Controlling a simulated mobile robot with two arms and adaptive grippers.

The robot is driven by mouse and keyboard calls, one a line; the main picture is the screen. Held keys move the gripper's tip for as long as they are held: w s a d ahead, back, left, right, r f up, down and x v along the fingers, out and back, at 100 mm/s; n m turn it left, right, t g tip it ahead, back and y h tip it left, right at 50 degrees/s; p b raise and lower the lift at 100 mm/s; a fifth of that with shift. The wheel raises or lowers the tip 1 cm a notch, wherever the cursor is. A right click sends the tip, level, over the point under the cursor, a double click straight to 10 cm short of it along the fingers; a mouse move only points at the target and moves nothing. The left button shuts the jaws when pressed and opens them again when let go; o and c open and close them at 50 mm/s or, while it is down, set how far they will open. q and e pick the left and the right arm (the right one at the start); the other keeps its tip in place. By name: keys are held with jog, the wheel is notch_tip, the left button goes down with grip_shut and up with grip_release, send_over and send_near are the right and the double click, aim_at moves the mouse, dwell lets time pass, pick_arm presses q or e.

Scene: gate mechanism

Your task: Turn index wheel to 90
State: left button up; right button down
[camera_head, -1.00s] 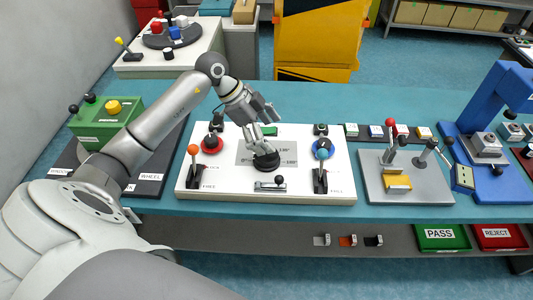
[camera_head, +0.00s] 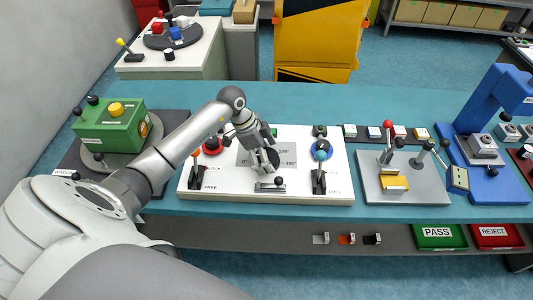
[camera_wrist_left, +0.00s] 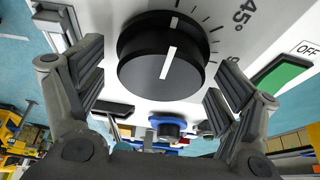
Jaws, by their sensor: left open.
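The index wheel is a round black knob (camera_wrist_left: 165,60) with a white pointer line, seen close in the left wrist view. It also shows in the head view (camera_head: 272,156), partly behind the gripper, on a grey dial plate (camera_head: 286,147) of the white panel (camera_head: 231,193). In the wrist view the pointer line runs nearly straight up the picture. A "45°" mark is at upper right; another number at right is partly hidden by a finger. My left gripper (camera_head: 264,160) is open, its fingers (camera_wrist_left: 157,65) either side of the knob, with gaps visible. My right gripper is not in view.
An orange-knobbed lever (camera_head: 195,170) and a blue-knobbed lever (camera_head: 320,170) flank the dial. A small slider (camera_head: 270,187) sits just in front of it. A red button (camera_head: 212,144) is left, a green box (camera_head: 105,130) further left.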

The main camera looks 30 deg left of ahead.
pick_arm(q)
jog(key=shift+f, duration=0.1)
jog(key=c, duration=0.9)
jog(key=shift+m, duration=0.3)
jog(key=shift+c, duration=0.2)
jog(key=m+g+b, duration=0.1)
jog(key=m, duration=0.2)
jog(key=shift+w, duration=0.1)
jog(key=m+g+b, duration=0.1)
jog(key=m, duration=0.1)
jog(key=m+g+b, duration=0.1)
jog(key=m, duration=0.1)
jog(key=shift+m+h, duration=0.3)
jog(key=shift+m, duration=0.1)
jog(key=m+g+b, duration=0.1)
jog(key=m, duration=0.1)
jog(key=m+b, duration=0.2)
jog(key=m, duration=0.1)
jog(key=shift+g+y, duration=0.4)
jog(key=shift+m+g+y+b, duration=0.55)
jog(key=shift+m+b, duration=0.4)
jog(key=shift+m, duration=1.35)
jog(key=o, duration=0.9)
